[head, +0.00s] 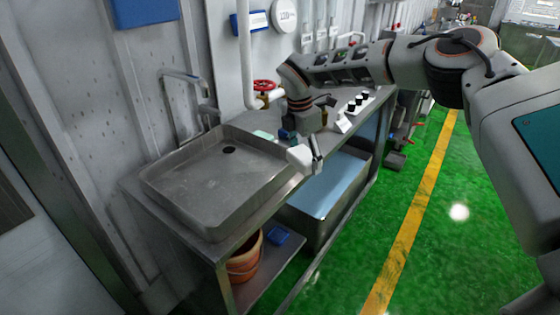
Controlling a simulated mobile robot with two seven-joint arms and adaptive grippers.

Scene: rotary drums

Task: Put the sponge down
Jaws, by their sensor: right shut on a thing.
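My right gripper (309,152) hangs down over the right rim of the metal sink (215,185), its arm coming in from the right. It is shut on a pale, whitish block, which I take to be the sponge (299,157). The sponge shows beside the fingers, at the sink's right edge. I cannot tell whether it touches the rim or the counter. The fingers partly hide it. My left gripper is not in view.
The sink basin is empty apart from its dark drain. A pale green item (263,134) lies behind the sink. A red valve (264,85) and a tap (190,80) stand near the wall. A white stand with black knobs (353,108) sits farther along the counter.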

